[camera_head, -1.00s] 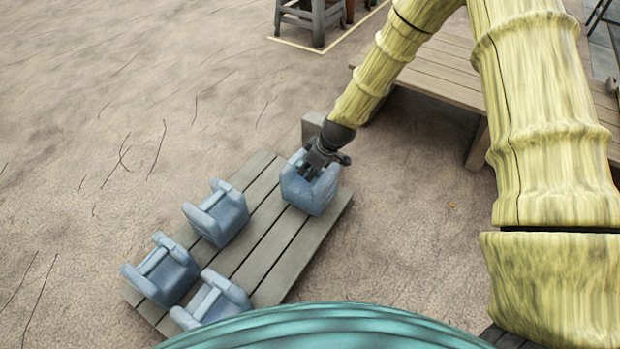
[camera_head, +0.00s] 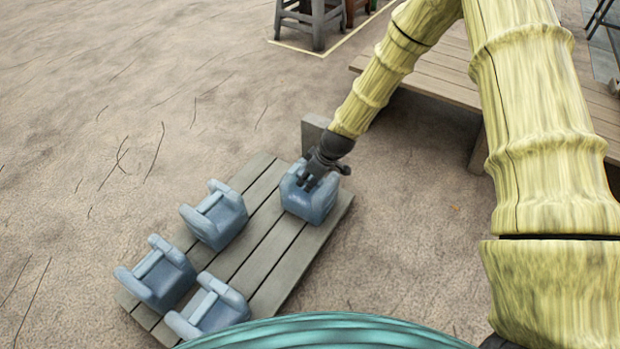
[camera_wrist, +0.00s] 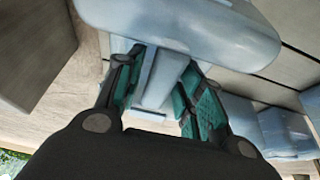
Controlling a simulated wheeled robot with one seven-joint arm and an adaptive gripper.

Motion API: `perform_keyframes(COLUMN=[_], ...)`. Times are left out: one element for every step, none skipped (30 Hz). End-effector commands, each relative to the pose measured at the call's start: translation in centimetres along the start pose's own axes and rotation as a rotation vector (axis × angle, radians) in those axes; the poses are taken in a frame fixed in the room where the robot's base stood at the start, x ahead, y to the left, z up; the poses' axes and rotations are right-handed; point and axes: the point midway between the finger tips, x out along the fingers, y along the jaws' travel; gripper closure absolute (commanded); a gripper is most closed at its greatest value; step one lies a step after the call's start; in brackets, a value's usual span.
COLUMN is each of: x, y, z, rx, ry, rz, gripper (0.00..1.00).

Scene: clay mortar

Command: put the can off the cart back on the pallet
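The can (camera_head: 309,204) is a blue-grey block with raised sides and a handle bar between them. It is at the far right end of the slatted wooden pallet (camera_head: 262,247), upright and seemingly resting on the boards. My gripper (camera_head: 312,180) points down into its top. The can's underside is hidden. Which thing is the cart is not clear.
Similar cans stand on the pallet: one at the middle left (camera_head: 216,216), one at the near left (camera_head: 157,276) and one in front (camera_head: 210,310). An upright grey board (camera_head: 312,130) stands just behind the held can. A wooden platform (camera_head: 440,82) is at the upper right. Bare ground lies left.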

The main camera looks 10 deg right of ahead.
Motion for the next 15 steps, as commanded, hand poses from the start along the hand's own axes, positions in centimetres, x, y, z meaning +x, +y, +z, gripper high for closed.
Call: perform_keyframes(x=[0.0,0.0,0.0,0.0,0.0,0.0,0.0,0.0,0.0,-0.1,-0.2,-0.6,-0.9,-1.3,-1.8], y=[0.0,0.0,0.0,0.0,0.0,0.0,0.0,0.0,0.0,0.0,0.0,0.0,0.0,0.0,0.0], z=[0.0,0.0,0.0,0.0,0.0,0.0,0.0,0.0,0.0,-0.1,-0.1,-0.2,-0.2,-0.2,-0.3], rx=[0.000,0.000,0.000,0.000,0.000,0.000,0.000,0.000,0.000,-0.001,-0.001,-0.001,0.000,0.000,0.000], ry=[0.000,0.000,0.000,0.000,0.000,0.000,0.000,0.000,0.000,0.000,0.000,0.000,0.001,0.001,0.001], rz=[0.000,0.000,0.000,0.000,0.000,0.000,0.000,0.000,0.000,0.000,0.000,0.000,0.000,0.001,0.001], gripper=[0.56,0.56,0.56,0.56,0.56,0.56,0.56,0.56,0.56,0.56,0.56,0.56,0.56,0.56,0.56])
